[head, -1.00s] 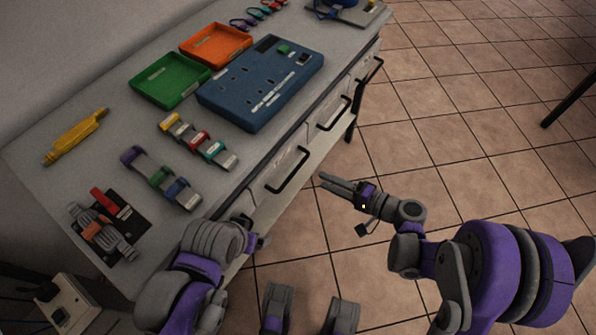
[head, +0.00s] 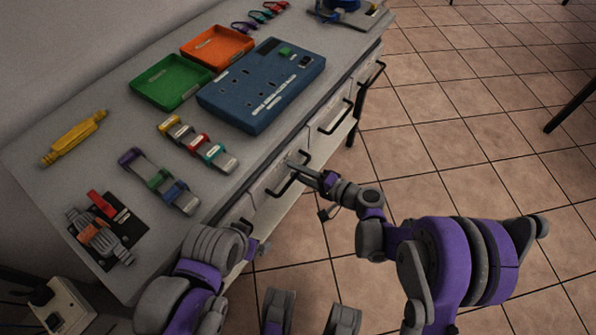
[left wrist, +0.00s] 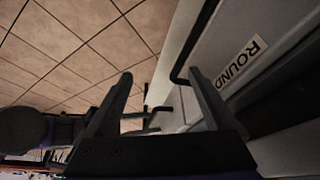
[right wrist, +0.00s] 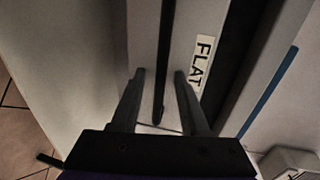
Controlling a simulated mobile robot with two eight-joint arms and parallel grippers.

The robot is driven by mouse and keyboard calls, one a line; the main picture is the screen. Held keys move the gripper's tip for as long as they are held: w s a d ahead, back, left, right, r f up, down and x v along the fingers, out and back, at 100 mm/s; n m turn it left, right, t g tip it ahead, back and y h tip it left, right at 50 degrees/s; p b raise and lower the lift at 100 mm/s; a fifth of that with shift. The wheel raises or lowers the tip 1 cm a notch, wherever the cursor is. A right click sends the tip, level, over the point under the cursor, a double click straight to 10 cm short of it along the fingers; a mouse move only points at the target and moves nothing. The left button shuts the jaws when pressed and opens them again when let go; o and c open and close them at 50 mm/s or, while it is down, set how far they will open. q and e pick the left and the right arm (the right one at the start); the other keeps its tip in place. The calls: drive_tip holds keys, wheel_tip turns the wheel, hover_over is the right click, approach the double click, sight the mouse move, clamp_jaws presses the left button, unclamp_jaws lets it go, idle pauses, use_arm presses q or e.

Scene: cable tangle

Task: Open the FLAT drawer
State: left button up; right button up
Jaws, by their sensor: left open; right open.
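The FLAT drawer (right wrist: 197,97) shows its white label (right wrist: 202,62) in the right wrist view. Its dark bar handle (right wrist: 163,70) lies between the two fingers of my right gripper (right wrist: 159,74), which is open around it. In the head view my right gripper (head: 297,169) is at this drawer's handle (head: 282,186), and the drawer looks closed. My left gripper (left wrist: 160,76) is open in front of the ROUND drawer (left wrist: 235,35), with that drawer's dark handle (left wrist: 194,45) close to one finger. In the head view my left gripper (head: 262,248) is low beside the bench, partly hidden by its arm.
More drawers with dark handles (head: 334,116) run along the bench front towards the far end. The bench top (head: 100,160) holds a blue socket panel (head: 235,105), green (head: 170,85) and orange (head: 218,45) trays, and clamped cable pieces. The tiled floor (head: 450,130) to the right is open.

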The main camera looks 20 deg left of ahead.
clamp_jaws()
idle(1.4)
